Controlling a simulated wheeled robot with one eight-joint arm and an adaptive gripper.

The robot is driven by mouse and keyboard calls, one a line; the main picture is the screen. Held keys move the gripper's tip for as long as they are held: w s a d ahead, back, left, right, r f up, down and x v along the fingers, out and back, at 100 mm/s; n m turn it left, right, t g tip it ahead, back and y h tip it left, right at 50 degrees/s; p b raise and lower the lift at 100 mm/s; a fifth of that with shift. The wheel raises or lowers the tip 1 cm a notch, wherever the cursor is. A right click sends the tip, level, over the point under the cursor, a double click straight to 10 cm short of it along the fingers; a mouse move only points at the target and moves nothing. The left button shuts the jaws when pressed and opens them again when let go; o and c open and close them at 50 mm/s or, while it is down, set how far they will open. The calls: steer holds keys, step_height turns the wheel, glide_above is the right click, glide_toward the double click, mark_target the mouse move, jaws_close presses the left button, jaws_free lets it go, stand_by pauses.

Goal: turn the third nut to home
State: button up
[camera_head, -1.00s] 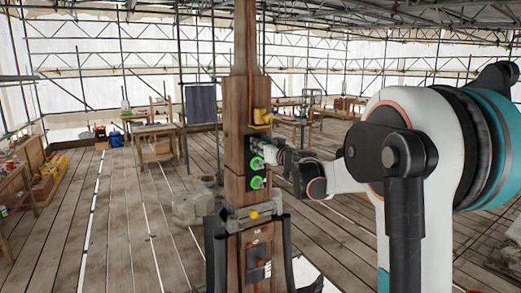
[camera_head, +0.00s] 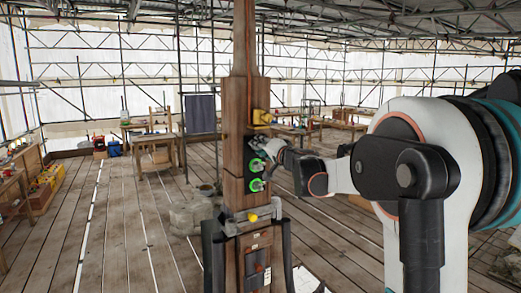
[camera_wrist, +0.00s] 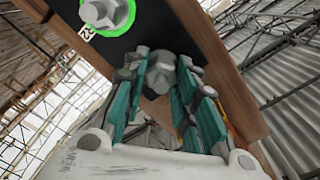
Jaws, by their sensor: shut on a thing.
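A tall wooden post (camera_head: 233,150) bears a black plate with two green-ringed nuts, an upper one (camera_head: 257,165) and a lower one (camera_head: 256,185). My gripper (camera_head: 262,149) is at the top of the plate, just above them. In the wrist view my gripper (camera_wrist: 163,85) is shut on a grey nut (camera_wrist: 160,74), with its teal-sided fingers on either side. I take this to be the third nut. A green-ringed nut (camera_wrist: 106,10) with a small tag beside it is at the top left there. The fingers hide much of the held nut's surroundings.
A yellow fitting (camera_head: 262,117) sits on the post just above my gripper, and another yellow knob (camera_head: 252,217) is lower down. Work tables (camera_head: 153,138) stand well behind. The plank floor left of the post is mostly open.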

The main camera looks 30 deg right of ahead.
steer(key=shift+a+f+m+b, duration=0.15)
steer(key=shift+m+b, duration=0.5)
steer(key=shift+m, duration=4.3)
steer(key=shift+a+f+m+b, duration=0.15)
steer(key=shift+m+b, duration=0.45)
steer(key=shift+m, duration=4.3)
steer(key=shift+f+m+b, duration=0.15)
steer(key=shift+m+b, duration=0.5)
steer(key=shift+m, duration=4.3)
steer(key=o, duration=1.1)
steer(key=shift+c, duration=0.2)
steer(key=shift+s, duration=0.1)
